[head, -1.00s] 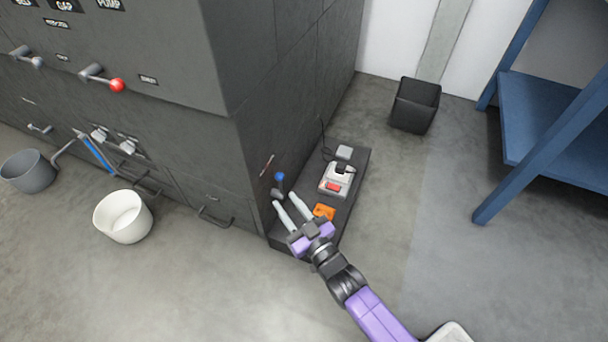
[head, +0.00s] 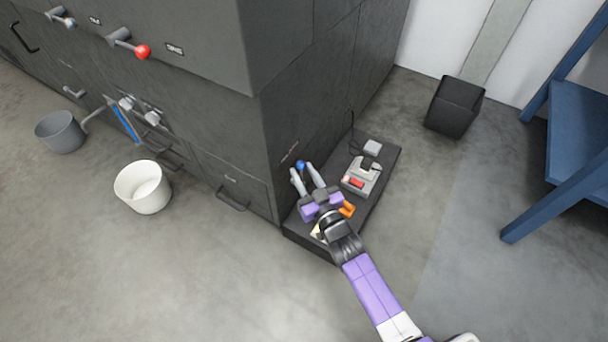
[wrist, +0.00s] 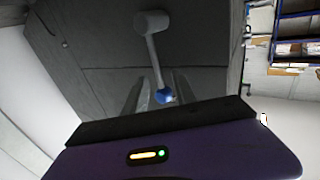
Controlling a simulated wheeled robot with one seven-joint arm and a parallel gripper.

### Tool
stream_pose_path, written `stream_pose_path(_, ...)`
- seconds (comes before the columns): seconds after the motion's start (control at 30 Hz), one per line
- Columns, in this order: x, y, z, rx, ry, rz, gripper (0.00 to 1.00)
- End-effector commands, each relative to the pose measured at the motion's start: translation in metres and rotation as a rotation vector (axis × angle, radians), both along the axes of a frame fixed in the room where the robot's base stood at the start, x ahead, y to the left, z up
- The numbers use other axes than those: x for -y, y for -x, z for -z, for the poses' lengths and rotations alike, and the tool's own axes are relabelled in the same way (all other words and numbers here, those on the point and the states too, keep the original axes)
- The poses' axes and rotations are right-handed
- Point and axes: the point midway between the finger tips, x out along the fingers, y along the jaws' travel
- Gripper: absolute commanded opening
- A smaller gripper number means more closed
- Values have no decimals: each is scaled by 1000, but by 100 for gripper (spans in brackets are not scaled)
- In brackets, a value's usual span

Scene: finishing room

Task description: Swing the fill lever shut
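A lever with a blue ball knob (head: 301,165) stands out from the right side face of the dark cabinet, above a low plinth. I take it for the fill lever, but the small label above it is unreadable. In the wrist view, its grey hub (wrist: 152,22) is at top and its rod runs down to the blue knob (wrist: 163,96). My gripper (head: 302,168) is open at the lever, with its two pale fingers apart. In the wrist view the knob shows between the fingers; contact cannot be told.
The dark plinth (head: 375,188) carries a grey-white device with a red part (head: 360,176) and an orange object (head: 347,209) close beside my gripper. A red-knobbed lever (head: 143,51) is on the cabinet front. A white bucket (head: 143,187) and a black bin (head: 455,106) stand on open floor.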

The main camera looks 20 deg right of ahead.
Motion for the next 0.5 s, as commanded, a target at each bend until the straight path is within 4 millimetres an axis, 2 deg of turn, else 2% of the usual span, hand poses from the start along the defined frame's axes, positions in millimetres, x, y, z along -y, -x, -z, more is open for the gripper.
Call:
stream_pose_path(0.2,0,0,0,0,0,0,31)
stream_pose_path(0.37,0,0,-1,0,1,0,0)
stream_pose_path(0.5,0,0,-1,2,0,0,0)
